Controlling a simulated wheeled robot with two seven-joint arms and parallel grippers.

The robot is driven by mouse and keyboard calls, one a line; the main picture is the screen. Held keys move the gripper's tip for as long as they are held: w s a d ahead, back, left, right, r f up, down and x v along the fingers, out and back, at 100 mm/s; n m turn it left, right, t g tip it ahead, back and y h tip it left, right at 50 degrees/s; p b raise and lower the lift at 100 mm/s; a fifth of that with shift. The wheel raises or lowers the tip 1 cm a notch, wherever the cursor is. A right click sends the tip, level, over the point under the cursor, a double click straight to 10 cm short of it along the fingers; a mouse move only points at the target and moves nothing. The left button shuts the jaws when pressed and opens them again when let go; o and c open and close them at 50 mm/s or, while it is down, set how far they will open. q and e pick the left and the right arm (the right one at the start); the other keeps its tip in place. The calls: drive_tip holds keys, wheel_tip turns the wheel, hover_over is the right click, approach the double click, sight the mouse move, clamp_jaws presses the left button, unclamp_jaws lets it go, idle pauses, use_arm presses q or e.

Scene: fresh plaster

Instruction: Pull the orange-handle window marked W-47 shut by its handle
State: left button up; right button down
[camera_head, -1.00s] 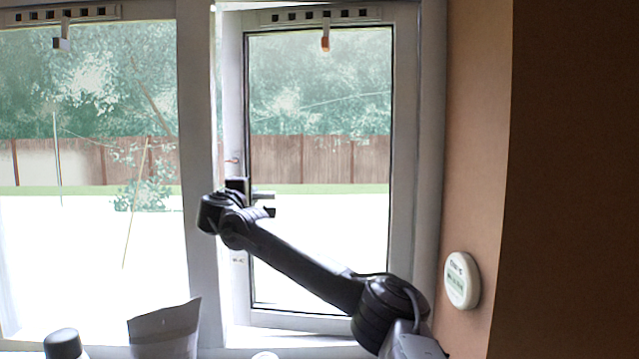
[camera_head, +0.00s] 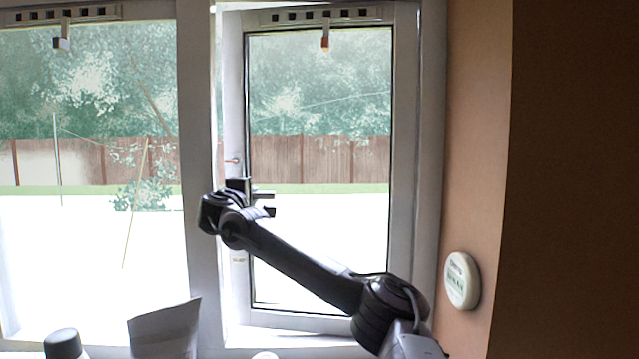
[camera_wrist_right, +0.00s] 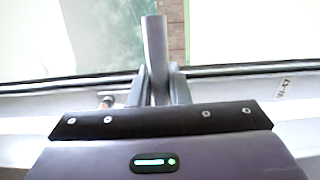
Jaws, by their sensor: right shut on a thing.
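The window sash (camera_head: 403,180) on the right has a white frame and clear glass. A bright strip shows along its left edge, so it seems slightly ajar. My right gripper (camera_head: 263,203) is at the sash's left side. In the right wrist view its fingers (camera_wrist_right: 159,88) are shut around a grey bar, the window handle (camera_wrist_right: 155,45). The handle is largely hidden behind the gripper in the head view. A small mark reading about W-47 (camera_wrist_right: 283,87) is on the frame in the wrist view. A small orange spot shows left of the fingers. My left gripper is out of view.
A fixed pane (camera_head: 90,240) fills the left. A dark-capped bottle (camera_head: 63,344), a pale paper-like thing (camera_head: 165,330) and a small white round thing (camera_head: 265,355) stand low in front. A round white device (camera_head: 461,280) is on the right wall.

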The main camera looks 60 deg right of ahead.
drive_tip(key=shift+s+a+f+b, duration=0.15)
drive_tip(key=shift+a+f+b, duration=0.1)
drive_tip(key=shift+b, duration=0.3)
drive_tip(key=s+b, duration=0.1)
drive_tip(key=s+a+t+b, duration=0.1)
drive_tip(key=a+n+y+b, duration=0.1)
drive_tip(key=b, duration=0.1)
drive_tip(key=shift+s+a+r+t, duration=0.1)
drive_tip(key=shift+s+a+t, duration=0.1)
drive_tip(key=shift+s+t, duration=0.15)
idle(0.4)
